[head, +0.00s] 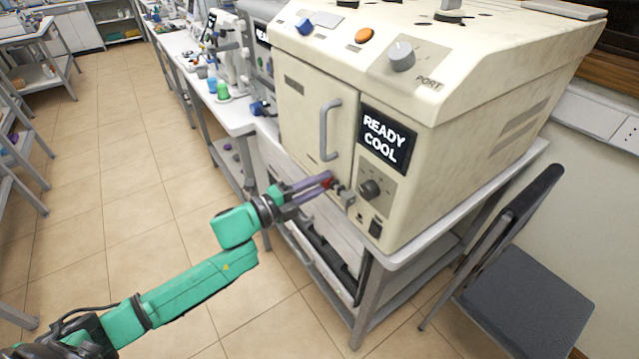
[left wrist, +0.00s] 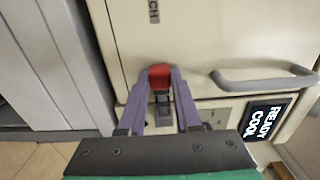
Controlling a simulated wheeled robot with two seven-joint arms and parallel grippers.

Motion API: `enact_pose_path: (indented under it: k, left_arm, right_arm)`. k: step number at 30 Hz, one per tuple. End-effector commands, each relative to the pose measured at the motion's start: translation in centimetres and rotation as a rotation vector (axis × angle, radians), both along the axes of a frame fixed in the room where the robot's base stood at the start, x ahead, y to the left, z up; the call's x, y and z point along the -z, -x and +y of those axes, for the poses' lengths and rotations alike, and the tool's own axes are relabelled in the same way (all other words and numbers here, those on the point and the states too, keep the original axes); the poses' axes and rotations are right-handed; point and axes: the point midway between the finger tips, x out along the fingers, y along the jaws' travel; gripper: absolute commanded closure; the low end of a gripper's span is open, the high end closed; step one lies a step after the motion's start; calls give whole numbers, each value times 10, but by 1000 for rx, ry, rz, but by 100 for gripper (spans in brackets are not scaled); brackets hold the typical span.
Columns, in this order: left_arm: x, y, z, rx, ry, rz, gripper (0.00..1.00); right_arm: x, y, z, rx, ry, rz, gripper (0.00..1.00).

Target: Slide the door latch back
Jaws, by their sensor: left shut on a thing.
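The door latch is a small grey metal slide with a red knob (left wrist: 159,76), at the lower edge of the cream machine's door (head: 305,118). In the head view its grey metal part (head: 346,196) shows just right of my fingertips. My left gripper (head: 328,181) has its purple fingers on either side of the red knob and is shut on it. In the left wrist view the fingers (left wrist: 160,72) flank the knob. The door looks closed, with a grey curved handle (head: 324,130). My right gripper is not in view.
A display reading "READY COOL" (head: 386,137) and a dark dial (head: 369,188) sit right of the latch. The machine stands on a grey table (head: 412,251). A dark chair (head: 527,300) stands at right. The floor at left is open.

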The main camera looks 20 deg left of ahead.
Motion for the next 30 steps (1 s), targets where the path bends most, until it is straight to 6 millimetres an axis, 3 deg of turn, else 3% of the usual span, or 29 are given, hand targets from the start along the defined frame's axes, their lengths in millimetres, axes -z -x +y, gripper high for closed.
enact_pose_path:
  k: [11, 19, 20, 22, 30]
  left_arm:
    - [3, -24, 29, -2, -3, 1, 100]
    - [1, -25, 31, -5, -1, 2, 100]
    - [0, -25, 31, -5, -1, 2, 64]
    - [0, -25, 31, -5, -1, 2, 38]
    - [0, -25, 30, -2, -1, 1, 38]
  right_arm:
    - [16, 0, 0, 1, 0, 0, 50]
    - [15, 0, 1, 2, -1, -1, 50]
    - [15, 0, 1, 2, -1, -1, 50]
    - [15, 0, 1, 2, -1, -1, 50]
    - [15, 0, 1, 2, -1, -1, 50]
